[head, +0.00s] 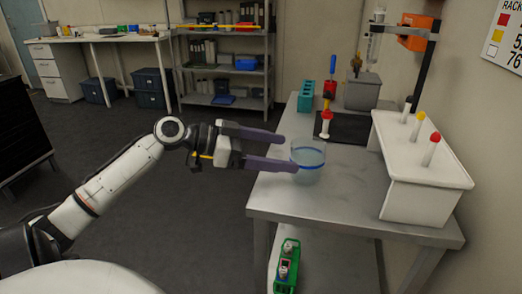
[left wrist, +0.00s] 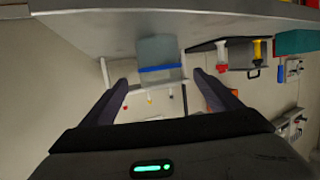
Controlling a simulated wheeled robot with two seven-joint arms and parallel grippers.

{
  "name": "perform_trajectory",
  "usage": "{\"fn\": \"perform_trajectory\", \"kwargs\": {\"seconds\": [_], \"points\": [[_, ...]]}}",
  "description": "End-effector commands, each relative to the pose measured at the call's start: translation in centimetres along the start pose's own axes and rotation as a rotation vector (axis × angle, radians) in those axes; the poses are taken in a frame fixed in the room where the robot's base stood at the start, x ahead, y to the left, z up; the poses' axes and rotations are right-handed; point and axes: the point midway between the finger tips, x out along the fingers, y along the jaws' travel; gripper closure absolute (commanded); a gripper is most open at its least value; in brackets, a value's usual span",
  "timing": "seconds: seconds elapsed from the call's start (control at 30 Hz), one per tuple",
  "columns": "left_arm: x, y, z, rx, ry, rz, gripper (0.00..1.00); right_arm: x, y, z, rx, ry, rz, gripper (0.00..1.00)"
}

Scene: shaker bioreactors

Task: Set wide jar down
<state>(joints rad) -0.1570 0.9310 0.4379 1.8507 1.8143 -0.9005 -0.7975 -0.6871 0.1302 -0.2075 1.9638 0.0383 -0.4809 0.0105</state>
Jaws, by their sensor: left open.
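The wide jar (head: 308,157) is clear with a blue band and stands upright on the steel table (head: 320,210), near its left edge. My left gripper (head: 287,152) is open at the jar's left side, its two purple-grey fingers pointing at it. In the left wrist view, which is upside down, the jar (left wrist: 160,58) shows just beyond and between the spread fingertips of the gripper (left wrist: 160,78). I cannot tell whether a fingertip touches the jar. My right gripper is not in view.
A white box (head: 425,165) with several coloured-capped tubes stands at the table's right. Behind the jar are a dark mat (head: 350,128), a red-and-yellow tool (head: 327,115), a teal rack (head: 306,96) and a grey container (head: 362,92). A green rack (head: 286,267) sits on the lower shelf.

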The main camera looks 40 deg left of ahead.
Motion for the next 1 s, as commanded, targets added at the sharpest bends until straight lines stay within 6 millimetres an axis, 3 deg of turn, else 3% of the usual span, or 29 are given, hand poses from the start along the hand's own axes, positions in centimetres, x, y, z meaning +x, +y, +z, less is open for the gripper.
{"fn": "perform_trajectory", "kwargs": {"seconds": [0.13, 0.33, 1.0], "points": [[-2.4, 0.0, 0.1, -0.001, 0.0, -0.001, 0.16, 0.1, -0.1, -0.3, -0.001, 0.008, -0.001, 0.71], [-4.2, 0.0, 0.0, 0.0, 0.0, 0.0, 0.16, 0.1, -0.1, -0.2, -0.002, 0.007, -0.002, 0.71], [-4.5, 0.0, 0.0, 0.0, -0.001, 0.0, 0.16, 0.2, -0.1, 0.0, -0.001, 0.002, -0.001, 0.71]]}}
